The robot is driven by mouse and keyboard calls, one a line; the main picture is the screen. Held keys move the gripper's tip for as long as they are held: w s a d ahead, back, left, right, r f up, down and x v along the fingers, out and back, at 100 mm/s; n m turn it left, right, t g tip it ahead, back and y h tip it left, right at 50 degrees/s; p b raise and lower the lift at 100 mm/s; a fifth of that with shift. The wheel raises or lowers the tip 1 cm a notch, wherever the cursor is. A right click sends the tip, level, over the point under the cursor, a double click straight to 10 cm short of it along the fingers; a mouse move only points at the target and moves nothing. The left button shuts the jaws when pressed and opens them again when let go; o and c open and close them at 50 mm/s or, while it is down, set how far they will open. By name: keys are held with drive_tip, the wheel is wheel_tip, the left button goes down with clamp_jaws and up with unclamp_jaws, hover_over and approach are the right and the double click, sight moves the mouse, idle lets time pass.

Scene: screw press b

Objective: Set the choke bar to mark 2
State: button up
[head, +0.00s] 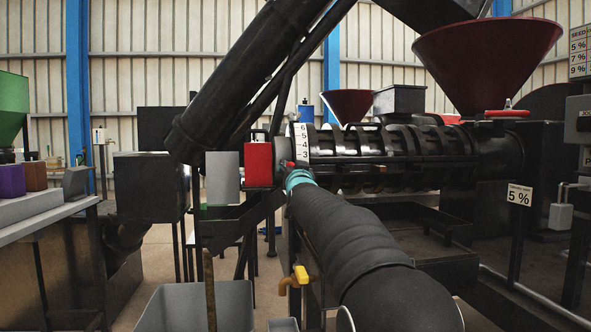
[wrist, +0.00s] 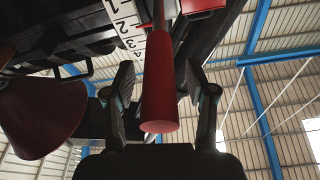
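The choke bar's red grip (wrist: 160,95) hangs between the two fingers of my gripper (wrist: 158,75) in the wrist view. The fingers are open on either side of it, with a visible gap at each side. The white scale plate (wrist: 127,28) with marks 1 to 4 showing lies beside the bar's upper part; which mark the bar stands at I cannot tell. In the head view the scale (head: 303,145) shows 6 to 3; the lower marks are hidden. My arm's teal ring (head: 300,179) is just below it, and my fingers are mostly hidden.
The press barrel (head: 400,145) runs right from the scale under a dark red hopper (head: 487,55). A red box (head: 258,164) and a grey plate (head: 222,178) stand close left of my wrist. A yellow-handled valve (head: 300,275) and grey bin (head: 200,305) are below.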

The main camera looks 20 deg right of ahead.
drive_tip(key=v, duration=1.2)
idle(0.3)
